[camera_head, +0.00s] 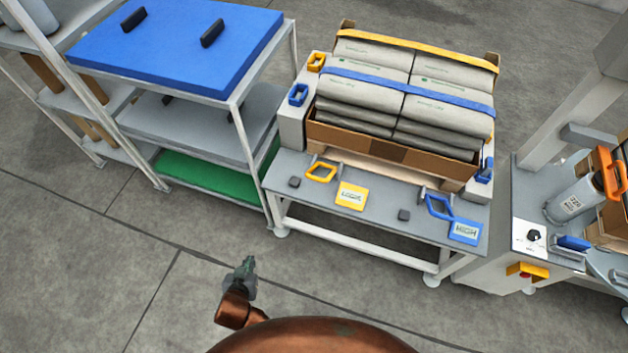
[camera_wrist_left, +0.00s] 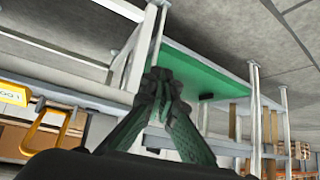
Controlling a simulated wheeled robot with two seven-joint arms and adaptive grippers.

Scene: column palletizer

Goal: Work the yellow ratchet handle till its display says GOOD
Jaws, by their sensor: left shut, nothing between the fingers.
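The yellow ratchet handle (camera_head: 321,171) lies on the grey front ledge of the pallet station, left of its yellow display (camera_head: 352,195). The display's small lettering looks like LOOSE, but is hard to read. A yellow loop that looks like the handle (camera_wrist_left: 46,130) shows at the left of the left wrist view, beside part of a yellow plate (camera_wrist_left: 12,94). My left gripper (camera_head: 246,268) is shut and empty, over the floor in front of the station and well apart from the handle. Its fingertips (camera_wrist_left: 160,82) meet in the left wrist view. My right gripper is not in view.
A blue handle (camera_head: 438,206) and blue display (camera_head: 466,231) reading HIGH sit at the ledge's right. Yellow (camera_head: 420,46) and blue (camera_head: 410,88) straps cross stacked grey bags (camera_head: 360,88). A shelf rack with a blue top (camera_head: 175,45) stands left. The floor between is clear.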

